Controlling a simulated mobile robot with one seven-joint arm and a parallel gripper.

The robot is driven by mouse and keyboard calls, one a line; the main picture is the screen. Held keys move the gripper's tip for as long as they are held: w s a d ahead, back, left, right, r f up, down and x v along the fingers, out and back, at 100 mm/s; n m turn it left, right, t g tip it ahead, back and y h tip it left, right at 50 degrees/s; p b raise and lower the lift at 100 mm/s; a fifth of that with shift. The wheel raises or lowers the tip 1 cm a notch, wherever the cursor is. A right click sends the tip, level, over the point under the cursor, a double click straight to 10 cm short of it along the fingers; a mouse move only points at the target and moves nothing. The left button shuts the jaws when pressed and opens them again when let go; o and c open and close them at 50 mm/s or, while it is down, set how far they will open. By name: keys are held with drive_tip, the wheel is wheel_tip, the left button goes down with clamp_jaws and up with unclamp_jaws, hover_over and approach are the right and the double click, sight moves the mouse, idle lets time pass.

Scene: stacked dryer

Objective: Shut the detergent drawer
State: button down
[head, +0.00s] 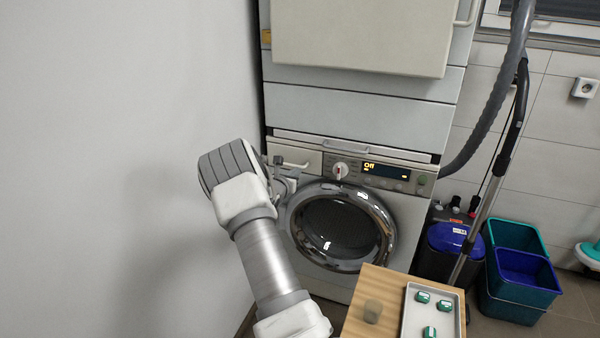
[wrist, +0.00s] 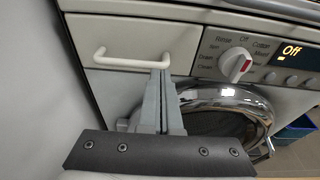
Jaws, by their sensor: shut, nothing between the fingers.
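The detergent drawer (wrist: 125,35) is a pale front with a white bar handle (wrist: 128,60), at the top left of the machine in the wrist view. It also shows in the head view (head: 306,157), left of the dial. Its front looks about level with the panel around it; I cannot tell whether a small gap is left. My gripper (wrist: 163,72) is shut and empty, its fingertips together at the drawer front's lower part, by the right end of the handle. I cannot tell whether they touch. In the head view my wrist hides the area left of the drawer.
The dial (wrist: 236,65) and lit display (head: 386,171) sit right of the drawer. The round chrome door (head: 340,228) is below, shut. A wall (head: 130,120) stands close on the left. A wooden table (head: 358,325) with a tray (head: 447,318) is in front.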

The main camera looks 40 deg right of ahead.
drive_tip(key=p+v, duration=0.2)
drive_tip(key=v, duration=0.9)
drive_tip(key=shift+a, duration=0.25)
drive_tip(key=shift+s, duration=0.1)
drive_tip(key=s+a+r+m+g+y, duration=0.1)
drive_tip(key=s+a+r+m+g, duration=0.2)
drive_tip(key=s+r+m, duration=0.45)
drive_tip(key=s+a+r+m+g+y, duration=0.1)
drive_tip(key=s+a+r+m+g, duration=0.2)
drive_tip(key=s+r+m, duration=0.45)
drive_tip(key=s+a+r+m+t+y, duration=0.2)
drive_tip(key=s+a+m+y, duration=0.35)
drive_tip(key=s+a, duration=0.6)
drive_tip(key=s+a+r+m+t+y, duration=0.3)
drive_tip(key=s+a+y, duration=0.4)
drive_tip(key=a, duration=0.8)
wheel_tip(320, 180, up, 16)
drive_tip(key=s+g+h+p, duration=0.1)
drive_tip(key=p, duration=1.5)
drive_tip(key=shift+s+m, duration=0.25)
drive_tip(key=shift+m, duration=0.1)
drive_tip(key=shift+d+f, duration=0.1)
